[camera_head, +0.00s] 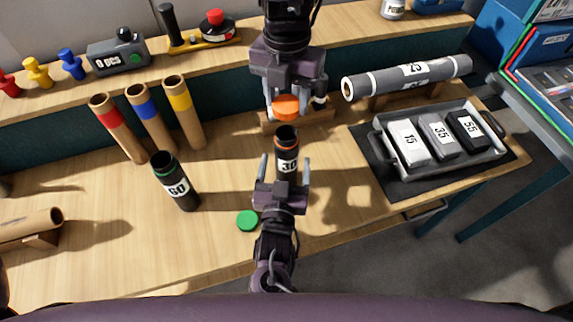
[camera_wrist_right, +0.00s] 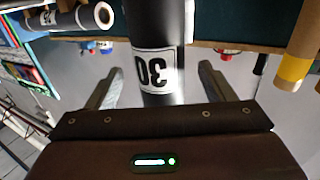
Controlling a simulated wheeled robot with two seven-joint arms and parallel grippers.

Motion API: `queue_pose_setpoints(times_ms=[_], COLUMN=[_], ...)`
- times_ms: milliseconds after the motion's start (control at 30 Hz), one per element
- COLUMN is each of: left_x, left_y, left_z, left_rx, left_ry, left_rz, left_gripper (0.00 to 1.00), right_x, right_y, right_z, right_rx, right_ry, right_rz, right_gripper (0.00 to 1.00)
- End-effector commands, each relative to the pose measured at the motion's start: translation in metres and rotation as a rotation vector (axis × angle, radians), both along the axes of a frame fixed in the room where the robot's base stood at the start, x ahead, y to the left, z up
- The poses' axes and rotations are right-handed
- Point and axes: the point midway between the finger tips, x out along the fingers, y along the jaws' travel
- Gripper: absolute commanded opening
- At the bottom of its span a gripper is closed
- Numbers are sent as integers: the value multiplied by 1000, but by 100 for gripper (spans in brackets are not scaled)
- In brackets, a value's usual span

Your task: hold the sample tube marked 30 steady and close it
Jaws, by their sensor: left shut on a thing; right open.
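The sample tube marked 30 (camera_head: 287,146) is dark with an open top and an orange ring near its mouth. It stands upright; its lower part is hidden by my right gripper (camera_head: 285,161) in the head view. My right gripper is open with one finger on each side of the tube; the right wrist view shows the label of tube 30 (camera_wrist_right: 153,70) between the fingers. My left gripper (camera_head: 287,101) is shut on an orange cap (camera_head: 286,110), held above and apart from the tube's mouth in the head view.
A dark tube marked 60 (camera_head: 175,182) stands open to the left, and a green cap (camera_head: 248,220) lies on the bench. A tray (camera_head: 400,172) with marked blocks is at right. A grey roll (camera_head: 408,76) and a wooden rest (camera_head: 323,116) lie behind.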

Motion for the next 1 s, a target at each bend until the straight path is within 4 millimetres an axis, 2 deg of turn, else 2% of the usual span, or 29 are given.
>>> queue_pose_setpoints(times_ms=[100,300,700,767,1000], left_x=[0,0,0,0,0], left_y=[0,0,0,0,0], left_z=[0,0,0,0,0], left_rx=[0,0,0,0,0], left_ry=[0,0,0,0,0], left_rz=[0,0,0,0,0], left_gripper=[26,26,26,26,26], right_x=[22,44,50,50,50], right_y=[-2,-5,-5,-5,-6], right_z=[1,0,0,0,0], right_rx=[-2,-1,0,0,-1], right_ry=[-2,-1,1,1,1], right_rz=[1,1,1,1,1], right_gripper=[76,76,76,71,39])
